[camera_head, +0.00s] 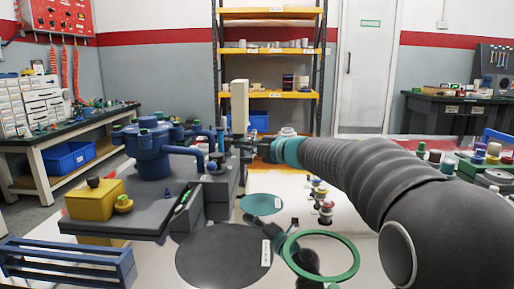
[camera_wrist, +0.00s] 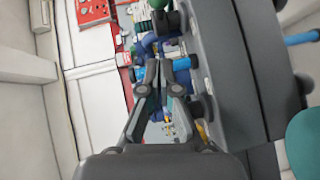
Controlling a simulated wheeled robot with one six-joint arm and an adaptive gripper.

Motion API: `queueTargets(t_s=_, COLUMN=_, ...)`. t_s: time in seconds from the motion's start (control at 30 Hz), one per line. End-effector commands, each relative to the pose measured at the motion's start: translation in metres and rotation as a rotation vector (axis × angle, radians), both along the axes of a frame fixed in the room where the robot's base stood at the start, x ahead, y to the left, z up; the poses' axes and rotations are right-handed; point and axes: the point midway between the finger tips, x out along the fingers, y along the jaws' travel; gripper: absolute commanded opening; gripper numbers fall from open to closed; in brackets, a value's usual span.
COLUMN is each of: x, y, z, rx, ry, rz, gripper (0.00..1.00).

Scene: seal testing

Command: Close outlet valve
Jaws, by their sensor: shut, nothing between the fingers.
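A blue vessel (camera_head: 153,155) stands on a grey bench block (camera_head: 130,212) left of centre in the head view. Blue piping (camera_head: 185,152) runs from it to the right, towards my gripper (camera_head: 236,146). The outlet valve is too small to tell apart from the fittings there. In the wrist view my gripper (camera_wrist: 160,66) has its fingers together, with nothing held between them. Blue pipe fittings (camera_wrist: 182,64) lie right by the fingertips. I cannot tell whether the fingers touch them, and the fingers hide part of them.
A yellow block (camera_head: 95,200) sits on the grey bench's front left. A green ring (camera_head: 345,262), a dark round mat (camera_head: 215,262) and a teal disc (camera_head: 262,203) lie on the white table right of it. A pale upright post (camera_head: 240,105) stands close behind my gripper.

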Motion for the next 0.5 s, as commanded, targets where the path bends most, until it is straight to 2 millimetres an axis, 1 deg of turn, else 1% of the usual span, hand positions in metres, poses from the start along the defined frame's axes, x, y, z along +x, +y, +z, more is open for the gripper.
queueTargets(t_s=0.03, x=0.007, y=0.008, z=-0.002, rx=0.0, ry=0.001, rz=0.002, gripper=0.0)
queueTargets(t_s=0.23, x=0.034, y=0.033, z=-0.007, rx=0.0, ry=0.001, rz=0.001, gripper=0.0)
queueTargets(t_s=0.4, x=0.056, y=0.03, z=-0.011, rx=0.0, ry=0.001, rz=-0.002, gripper=0.0)
queueTargets(t_s=0.5, x=0.064, y=0.03, z=-0.012, rx=0.001, ry=0.0, rz=-0.001, gripper=0.0)
